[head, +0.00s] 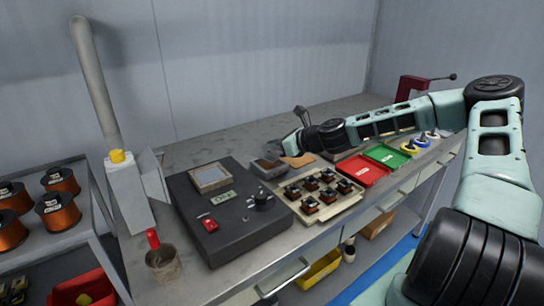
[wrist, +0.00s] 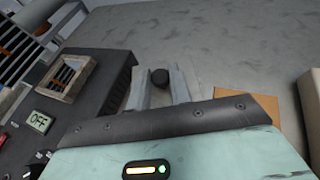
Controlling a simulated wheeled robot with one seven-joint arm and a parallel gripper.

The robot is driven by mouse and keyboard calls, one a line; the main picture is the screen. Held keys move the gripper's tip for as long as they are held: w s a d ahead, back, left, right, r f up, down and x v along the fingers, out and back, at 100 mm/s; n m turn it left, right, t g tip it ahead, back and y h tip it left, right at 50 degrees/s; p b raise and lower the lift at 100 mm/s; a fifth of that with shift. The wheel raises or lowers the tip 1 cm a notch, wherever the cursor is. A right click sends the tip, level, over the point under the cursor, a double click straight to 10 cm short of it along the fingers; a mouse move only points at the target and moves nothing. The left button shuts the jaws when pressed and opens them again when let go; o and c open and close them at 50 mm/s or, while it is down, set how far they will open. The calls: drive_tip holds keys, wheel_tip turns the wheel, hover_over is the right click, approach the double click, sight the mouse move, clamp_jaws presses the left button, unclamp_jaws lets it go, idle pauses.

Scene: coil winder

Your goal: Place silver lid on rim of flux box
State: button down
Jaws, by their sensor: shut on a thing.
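The flux box (head: 268,168) is a small open grey metal box with brown contents, standing on the bench right of the black control unit. My gripper (head: 290,145) is above and slightly behind it at the end of my outstretched arm. In the wrist view, two pale fingers of my gripper (wrist: 160,88) stand on either side of a dark round knob (wrist: 160,77), which I take to be the handle of the silver lid. The lid's plate is not clearly visible in either view. The flux box is hidden from the wrist view.
The black control unit (head: 228,232) with a framed window and OFF display is left of the box. A tray of small coils (head: 340,206), a red tray (head: 363,171) and a green tray (head: 387,154) stand right. A brown pad (head: 298,160) lies close by. The rear bench is mostly clear.

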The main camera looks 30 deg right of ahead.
sight(273, 153)
drive_tip(key=shift+f, duration=1.65)
drive_tip(key=shift+f, duration=0.15)
drive_tip(key=c, duration=1.3)
unclamp_jaws()
drive_tip(key=shift+s+d+r, duration=0.1)
drive_tip(key=shift+r, duration=0.1)
drive_tip(key=v, duration=1.1)
drive_tip(key=shift+s+d+r, duration=0.1)
drive_tip(key=shift+s+r, duration=0.1)
drive_tip(key=shift+s, duration=0.15)
